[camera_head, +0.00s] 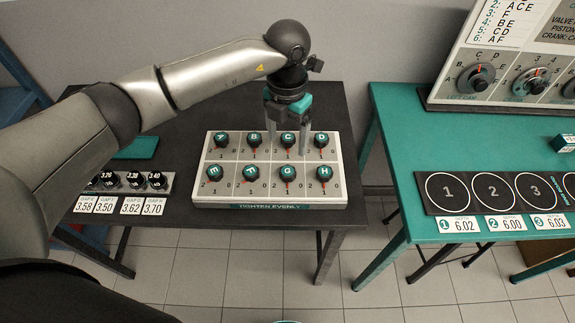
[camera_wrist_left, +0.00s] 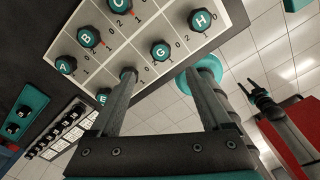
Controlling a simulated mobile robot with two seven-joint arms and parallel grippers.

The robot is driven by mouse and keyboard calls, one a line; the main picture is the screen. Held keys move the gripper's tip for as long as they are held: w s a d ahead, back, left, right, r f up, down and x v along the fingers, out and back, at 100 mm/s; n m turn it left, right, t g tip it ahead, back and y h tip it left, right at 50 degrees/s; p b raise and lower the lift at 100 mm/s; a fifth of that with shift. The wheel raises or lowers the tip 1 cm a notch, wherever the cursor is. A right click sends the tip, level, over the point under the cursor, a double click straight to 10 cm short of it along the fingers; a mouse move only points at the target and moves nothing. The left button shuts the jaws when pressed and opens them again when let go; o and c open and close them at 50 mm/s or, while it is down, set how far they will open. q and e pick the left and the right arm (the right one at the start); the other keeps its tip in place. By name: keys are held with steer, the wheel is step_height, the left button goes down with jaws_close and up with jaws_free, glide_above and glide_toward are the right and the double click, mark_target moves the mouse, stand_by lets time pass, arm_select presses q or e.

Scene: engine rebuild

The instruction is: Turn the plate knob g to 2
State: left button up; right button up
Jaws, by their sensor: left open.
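Knob G (camera_head: 288,173) is a dark round knob with a teal cap in the lower row of the white knob plate (camera_head: 213,201). Its red pointer looks turned down, toward the 1 below it; the 2 is on its left and the 0 on its right. My left gripper (camera_head: 287,145) is open and empty, fingers down, above the plate near knobs C (camera_head: 288,139) and G. In the left wrist view knob G (camera_wrist_left: 160,50) shows past the fingertips (camera_wrist_left: 158,72), between them and apart from them.
Neighbouring knobs D (camera_head: 321,141), F (camera_head: 251,173) and H (camera_head: 324,174) stand close by. A gap parts the dark table (camera_head: 185,143) from a teal table (camera_head: 395,120). A dark pronged shape (camera_wrist_left: 262,97), unclear, shows at right in the wrist view.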

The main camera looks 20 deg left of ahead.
mark_target(288, 171)
arm_select(q)
step_height(288, 171, down, 11)
steer(key=shift+r, duration=0.1)
stand_by(0.3)
jaws_close()
stand_by(0.5)
